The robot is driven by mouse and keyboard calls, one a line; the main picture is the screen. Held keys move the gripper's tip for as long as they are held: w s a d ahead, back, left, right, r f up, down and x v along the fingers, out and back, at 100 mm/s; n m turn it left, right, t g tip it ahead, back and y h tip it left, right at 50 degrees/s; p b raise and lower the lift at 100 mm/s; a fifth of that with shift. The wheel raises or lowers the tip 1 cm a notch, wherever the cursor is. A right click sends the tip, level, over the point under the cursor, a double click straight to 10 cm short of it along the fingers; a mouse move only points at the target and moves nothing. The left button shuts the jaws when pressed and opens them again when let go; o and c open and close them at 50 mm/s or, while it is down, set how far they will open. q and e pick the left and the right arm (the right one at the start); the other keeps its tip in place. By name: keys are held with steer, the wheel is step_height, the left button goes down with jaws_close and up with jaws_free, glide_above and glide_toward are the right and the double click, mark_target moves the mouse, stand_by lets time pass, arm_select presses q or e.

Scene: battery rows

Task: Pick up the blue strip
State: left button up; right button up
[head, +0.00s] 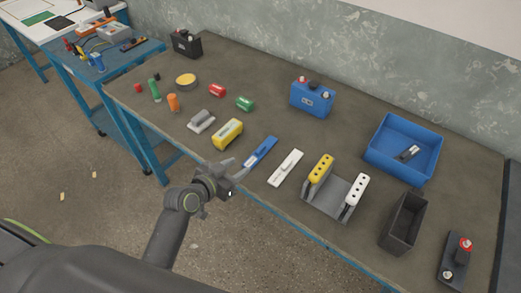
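The blue strip (262,151) lies on the dark table top near its front edge, slanting up to the right. It has a small pale patch near its lower end. My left gripper (236,173) is at the near, lower-left end of the strip, over the table's front edge. Its fingers look spread apart, and I see nothing held between them. Whether a finger touches the strip I cannot tell. My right gripper is not in the view.
A white strip (286,168) lies just right of the blue one. A yellow block (227,134) lies to its left. A grey holder (328,204) with yellow and white strips stands further right, near a blue bin (377,155). A blue battery (312,98) stands behind.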

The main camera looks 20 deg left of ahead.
arm_select(q)
glide_toward(259, 150)
steer(key=x, duration=0.3)
steer(key=shift+w+d+f+p, duration=0.15)
steer(key=shift+d+f+p, duration=0.2)
steer(key=shift+d+p, duration=0.05)
steer(key=shift+w, duration=0.5)
steer(key=p+x, duration=0.1)
steer(key=x, duration=0.2)
steer(key=shift+w+a+r, duration=0.1)
steer(key=shift+w+a, duration=0.05)
steer(key=shift+w+f, duration=0.3)
steer(key=shift+w, duration=0.25)
jaws_close()
